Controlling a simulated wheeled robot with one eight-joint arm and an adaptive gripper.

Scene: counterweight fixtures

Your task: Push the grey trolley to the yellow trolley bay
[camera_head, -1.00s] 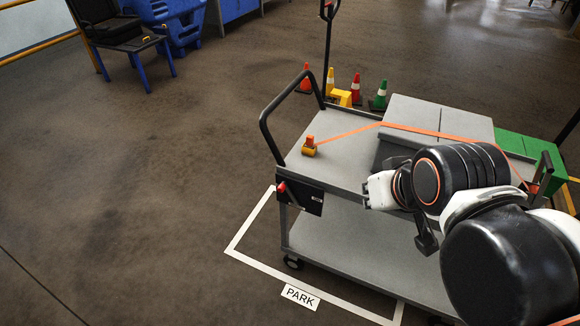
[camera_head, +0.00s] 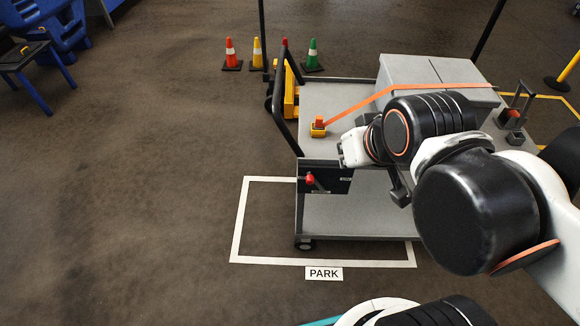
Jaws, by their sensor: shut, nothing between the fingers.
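The grey trolley (camera_head: 355,215) stands right of centre, with two decks and a black push handle (camera_head: 281,100) at its left end. A black panel with a red knob (camera_head: 310,179) is on its near side. A grey box (camera_head: 425,69) rides on the top deck under an orange strap with a yellow-orange buckle (camera_head: 318,130). My gripper (camera_head: 342,154) is shut and empty, in front of the top deck near the panel; contact cannot be told. My arm hides the trolley's right part. A yellow floor line (camera_head: 545,97) at far right may belong to the yellow bay.
A white floor outline with a PARK sign (camera_head: 323,273) lies around the trolley's left end. Several cones, including an orange one (camera_head: 231,54) and a green one (camera_head: 312,55), stand behind. A blue-legged table (camera_head: 38,72) is at upper left. The left floor is clear.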

